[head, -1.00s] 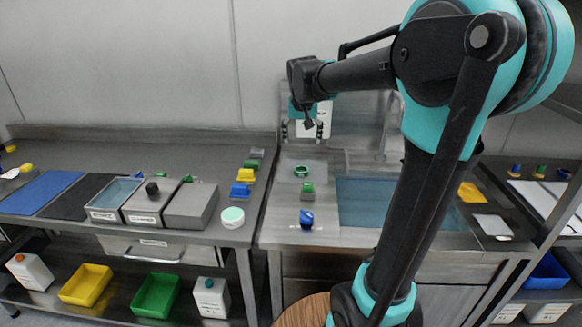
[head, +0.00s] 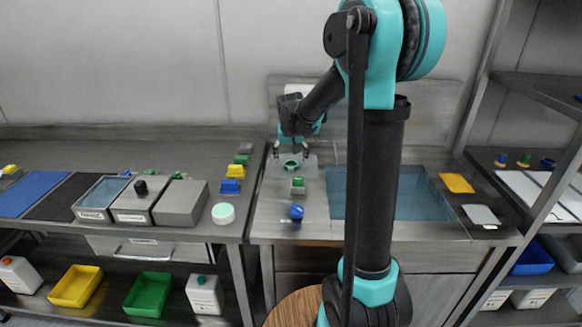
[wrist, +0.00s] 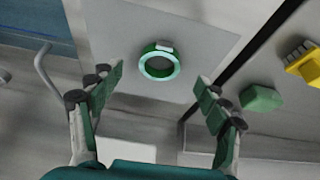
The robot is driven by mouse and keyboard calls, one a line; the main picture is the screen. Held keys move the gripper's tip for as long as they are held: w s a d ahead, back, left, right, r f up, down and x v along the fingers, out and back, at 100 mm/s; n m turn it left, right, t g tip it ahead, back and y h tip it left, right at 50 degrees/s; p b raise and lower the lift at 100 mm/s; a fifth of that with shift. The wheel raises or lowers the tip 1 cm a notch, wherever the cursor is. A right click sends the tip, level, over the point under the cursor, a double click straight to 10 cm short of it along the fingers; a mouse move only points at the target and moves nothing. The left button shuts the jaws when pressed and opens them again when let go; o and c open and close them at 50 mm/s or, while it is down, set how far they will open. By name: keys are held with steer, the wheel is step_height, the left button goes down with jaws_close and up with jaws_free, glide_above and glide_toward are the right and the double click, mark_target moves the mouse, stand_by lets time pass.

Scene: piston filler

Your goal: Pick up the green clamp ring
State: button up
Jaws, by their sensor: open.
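The green clamp ring (head: 291,165) lies flat on a pale square plate (head: 308,168) on the steel worktop. In the wrist view the ring (wrist: 158,65) shows as a green band with a small light lug on its rim and an open centre. My gripper (head: 291,151) is open above the ring. In the wrist view my gripper's (wrist: 159,82) two green-padded fingers stand apart, one to each side of the ring in the picture. Nothing is between the pads, and the ring appears untouched.
A green-and-grey block (head: 298,186) and a blue part (head: 296,212) stand in front of the plate. A blue-tinted sink area (head: 425,200) lies to the right. Yellow (head: 236,171) and blue (head: 230,186) blocks stand on the left bench, beyond a gap.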

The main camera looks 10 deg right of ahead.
mark_target(291, 162)
steer(key=shift+x, duration=1.8)
steer(key=shift+c, duration=0.6)
steer(key=c, duration=1.2)
steer(key=shift+r, duration=0.1)
